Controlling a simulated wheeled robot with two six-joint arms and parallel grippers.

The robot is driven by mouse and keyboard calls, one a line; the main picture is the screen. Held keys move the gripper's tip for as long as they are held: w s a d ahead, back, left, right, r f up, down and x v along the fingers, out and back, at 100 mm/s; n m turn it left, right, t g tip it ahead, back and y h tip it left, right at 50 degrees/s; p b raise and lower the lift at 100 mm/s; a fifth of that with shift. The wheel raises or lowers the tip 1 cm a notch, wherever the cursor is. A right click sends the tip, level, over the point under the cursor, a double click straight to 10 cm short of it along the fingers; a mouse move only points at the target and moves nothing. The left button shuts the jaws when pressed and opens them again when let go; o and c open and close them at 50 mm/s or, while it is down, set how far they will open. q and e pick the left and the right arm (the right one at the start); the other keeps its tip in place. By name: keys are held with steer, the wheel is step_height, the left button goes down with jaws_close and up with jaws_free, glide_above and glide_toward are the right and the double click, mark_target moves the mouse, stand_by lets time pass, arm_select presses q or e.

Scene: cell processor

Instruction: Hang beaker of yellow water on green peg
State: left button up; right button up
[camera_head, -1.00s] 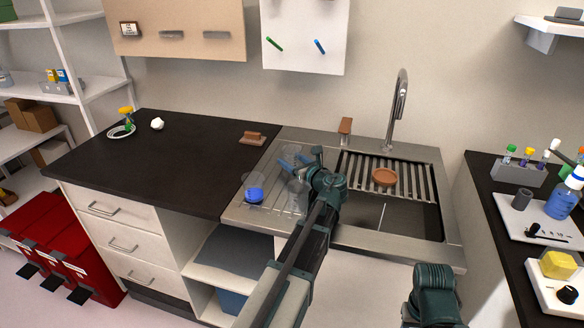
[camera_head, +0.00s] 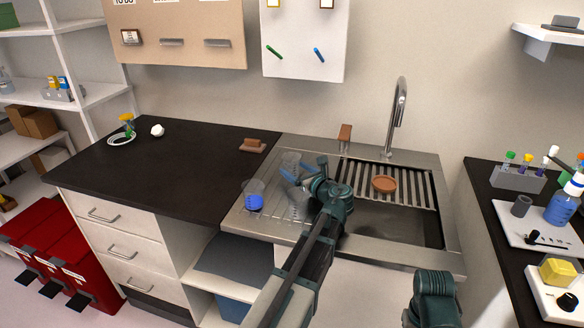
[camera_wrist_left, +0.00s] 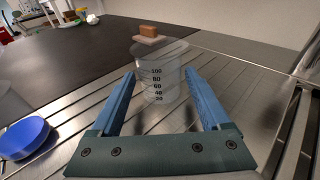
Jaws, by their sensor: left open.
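The green peg (camera_head: 274,52) sticks out of a white wall board, left of a blue peg (camera_head: 319,55). A clear graduated beaker (camera_head: 291,160) stands upright on the steel drainboard; no yellow water shows in it. My left gripper (camera_head: 304,168) is open by this beaker. In the left wrist view the beaker (camera_wrist_left: 160,85) appears between the blue fingers, with no contact visible. A beaker with blue content (camera_head: 254,200) stands to the left on the drainboard. Another clear vessel (camera_head: 297,207) is partly hidden by my arm. I cannot pick out a beaker of yellow water.
The sink with its rack and brown dish (camera_head: 384,184) lies to the right, below a tall faucet (camera_head: 398,115). A brown block (camera_head: 253,146) sits on the black counter, which is otherwise mostly clear. A tube rack (camera_head: 516,178) stands on the right counter.

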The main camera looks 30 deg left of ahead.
arm_select(q)
steer(key=p+v, duration=0.1)
steer(key=v, duration=0.8)
steer(key=shift+s+d+r, duration=0.1)
steer(key=shift+s+d, duration=0.05)
steer(key=shift+d, duration=0.05)
